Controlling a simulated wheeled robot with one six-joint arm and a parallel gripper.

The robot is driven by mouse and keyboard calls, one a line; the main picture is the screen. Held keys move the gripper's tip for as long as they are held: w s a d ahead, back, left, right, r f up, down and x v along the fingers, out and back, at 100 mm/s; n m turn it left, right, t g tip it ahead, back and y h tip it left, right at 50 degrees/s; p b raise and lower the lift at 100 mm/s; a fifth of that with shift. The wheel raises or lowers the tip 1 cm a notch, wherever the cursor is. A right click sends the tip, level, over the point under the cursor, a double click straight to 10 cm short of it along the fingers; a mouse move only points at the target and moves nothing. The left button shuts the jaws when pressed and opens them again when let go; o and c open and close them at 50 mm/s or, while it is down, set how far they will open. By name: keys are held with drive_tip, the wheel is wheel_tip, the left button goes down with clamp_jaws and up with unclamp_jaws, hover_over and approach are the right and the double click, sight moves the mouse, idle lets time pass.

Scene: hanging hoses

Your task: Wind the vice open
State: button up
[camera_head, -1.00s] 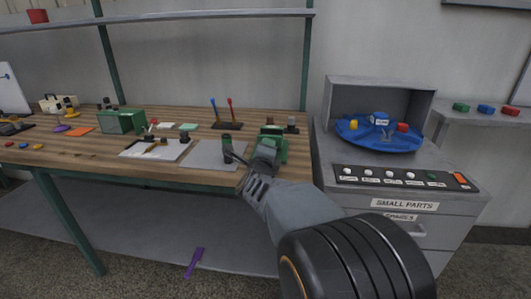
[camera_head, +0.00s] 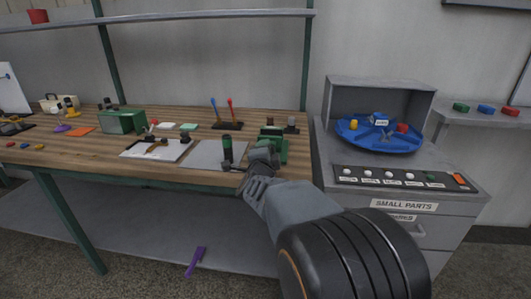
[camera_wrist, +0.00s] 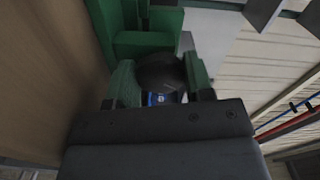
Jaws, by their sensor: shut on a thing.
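The green vice (camera_head: 272,146) sits at the front right of the workbench. My gripper (camera_head: 256,160) is at its front, low by the bench edge. In the wrist view, the green body of the vice (camera_wrist: 145,42) rises just beyond my gripper (camera_wrist: 160,85). The fingers stand on either side of a dark rounded knob (camera_wrist: 160,70), which seems to be the vice's handle, and are shut on it. A small blue patch shows below the knob. The jaw gap of the vice cannot be made out.
A dark upright cylinder with a green band (camera_head: 228,148) stands left of the vice, by a grey sheet (camera_head: 205,155). Red and blue upright tools (camera_head: 227,112) stand behind. The grey cabinet (camera_head: 405,195) with a blue round tray (camera_head: 378,134) is close on the right.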

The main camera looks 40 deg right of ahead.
idle(0.3)
drive_tip(key=o, duration=0.9)
drive_tip(key=shift+a, duration=0.1)
